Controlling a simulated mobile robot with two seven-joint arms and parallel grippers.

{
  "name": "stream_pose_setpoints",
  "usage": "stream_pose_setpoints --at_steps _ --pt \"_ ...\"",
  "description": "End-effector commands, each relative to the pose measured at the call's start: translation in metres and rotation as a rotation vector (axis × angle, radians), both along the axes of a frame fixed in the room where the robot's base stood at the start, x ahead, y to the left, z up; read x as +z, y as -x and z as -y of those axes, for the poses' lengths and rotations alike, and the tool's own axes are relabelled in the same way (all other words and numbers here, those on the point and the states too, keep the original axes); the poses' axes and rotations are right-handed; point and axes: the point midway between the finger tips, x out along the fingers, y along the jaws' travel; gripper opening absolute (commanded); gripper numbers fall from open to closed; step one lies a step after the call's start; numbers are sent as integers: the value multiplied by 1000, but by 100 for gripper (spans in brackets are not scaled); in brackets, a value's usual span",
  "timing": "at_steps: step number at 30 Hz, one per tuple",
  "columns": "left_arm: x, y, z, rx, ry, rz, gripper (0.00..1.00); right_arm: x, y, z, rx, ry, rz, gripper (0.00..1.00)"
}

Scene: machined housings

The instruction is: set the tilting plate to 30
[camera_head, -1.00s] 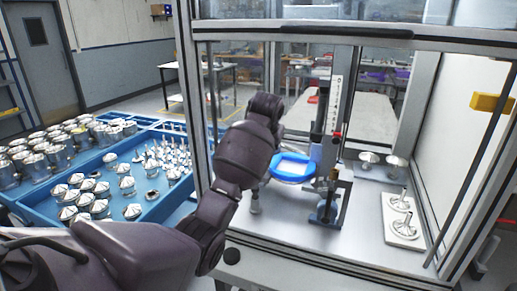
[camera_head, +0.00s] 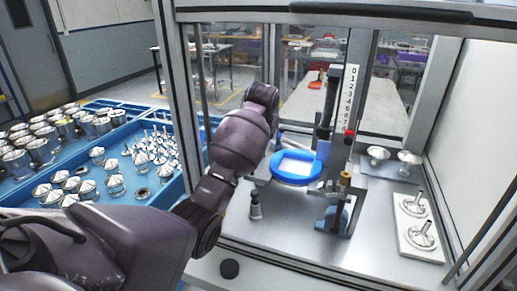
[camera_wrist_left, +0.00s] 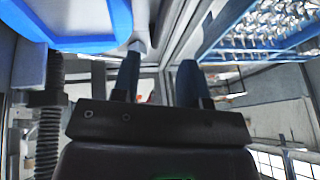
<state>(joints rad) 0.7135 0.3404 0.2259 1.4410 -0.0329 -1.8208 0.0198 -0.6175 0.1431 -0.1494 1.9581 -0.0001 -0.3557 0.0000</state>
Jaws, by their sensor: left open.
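The tilting plate (camera_head: 296,168) shows in the head view as a blue ring around a white square, inside the framed enclosure. Beside it stands an upright column with a numbered scale (camera_head: 350,98) and a red marker (camera_head: 349,133). My left arm crosses in front, just left of the plate; its gripper is hidden there. In the left wrist view my left gripper (camera_wrist_left: 158,78) is open, with nothing seen between its two dark blue fingers. A blue-edged part (camera_wrist_left: 85,42), probably the plate, and a threaded screw (camera_wrist_left: 47,130) are at that view's left. My right gripper is not in view.
Blue trays (camera_head: 128,206) of metal parts lie left of the enclosure. Inside it at right are a white board (camera_head: 420,238) with metal parts and two domed parts (camera_head: 379,153) behind. Metal frame posts (camera_head: 177,100) border the opening.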

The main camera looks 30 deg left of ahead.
Motion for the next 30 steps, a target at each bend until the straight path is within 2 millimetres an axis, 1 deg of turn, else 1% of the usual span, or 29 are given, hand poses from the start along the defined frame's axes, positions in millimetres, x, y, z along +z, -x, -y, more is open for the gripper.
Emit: stream_pose_setpoints --at_steps 1,6,9,13,18,27,30 --pt "-8 -3 -2 1 1 -4 40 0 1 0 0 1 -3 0" --pt "-35 -13 -10 1 1 -3 40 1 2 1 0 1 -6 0" --pt "-48 -17 -14 0 0 -2 40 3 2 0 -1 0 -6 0" --pt "-61 -23 -18 0 0 -1 40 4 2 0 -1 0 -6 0" --pt "-69 -26 -20 0 0 1 40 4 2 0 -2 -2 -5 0" --pt "-70 -26 -21 0 0 2 40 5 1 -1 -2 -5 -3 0" --pt "-70 -26 -21 0 0 2 25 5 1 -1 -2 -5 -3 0"
